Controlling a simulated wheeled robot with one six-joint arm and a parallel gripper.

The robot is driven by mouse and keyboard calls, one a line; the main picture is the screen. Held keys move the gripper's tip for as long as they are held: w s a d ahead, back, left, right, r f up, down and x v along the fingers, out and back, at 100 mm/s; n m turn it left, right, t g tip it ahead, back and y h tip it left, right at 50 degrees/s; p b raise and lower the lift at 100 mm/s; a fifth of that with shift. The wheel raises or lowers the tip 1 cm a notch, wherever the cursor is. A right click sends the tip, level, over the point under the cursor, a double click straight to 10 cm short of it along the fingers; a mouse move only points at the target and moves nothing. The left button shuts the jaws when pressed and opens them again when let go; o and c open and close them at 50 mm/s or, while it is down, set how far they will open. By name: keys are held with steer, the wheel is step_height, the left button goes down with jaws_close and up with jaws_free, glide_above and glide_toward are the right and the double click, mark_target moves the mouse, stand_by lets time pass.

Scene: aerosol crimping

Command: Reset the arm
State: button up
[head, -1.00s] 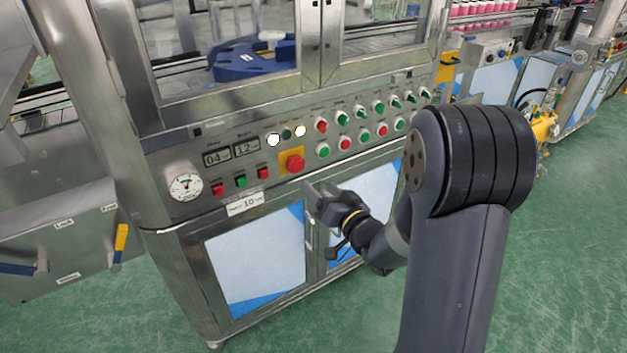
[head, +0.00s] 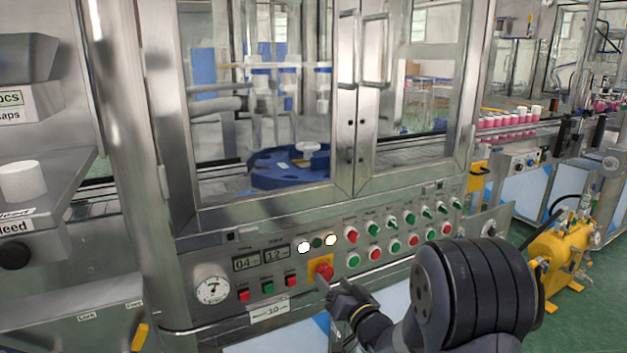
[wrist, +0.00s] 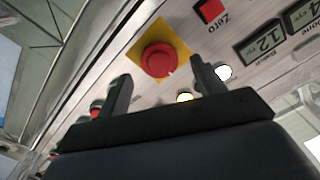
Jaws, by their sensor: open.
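My gripper (head: 330,287) is in front of the machine's control panel (head: 210,262), just below the red emergency stop button (head: 323,271) on its yellow plate. In the wrist view my gripper (wrist: 158,82) has its two fingers apart with nothing held between them. The red button (wrist: 159,60) shows beyond the gap between the fingertips, and I cannot tell how far off it is. My dark arm comes up from the lower right in the head view.
The panel has several red and green knobs (head: 395,240), a pressure gauge (head: 212,290) and two displays (head: 261,260). Glass doors (head: 395,90) stand closed above it. A yellow pump unit (head: 562,255) stands on the green floor at the right.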

steer(key=x, duration=0.3)
steer(key=shift+s, duration=0.1)
steer(key=shift+s+d, duration=0.1)
stand_by(0.3)
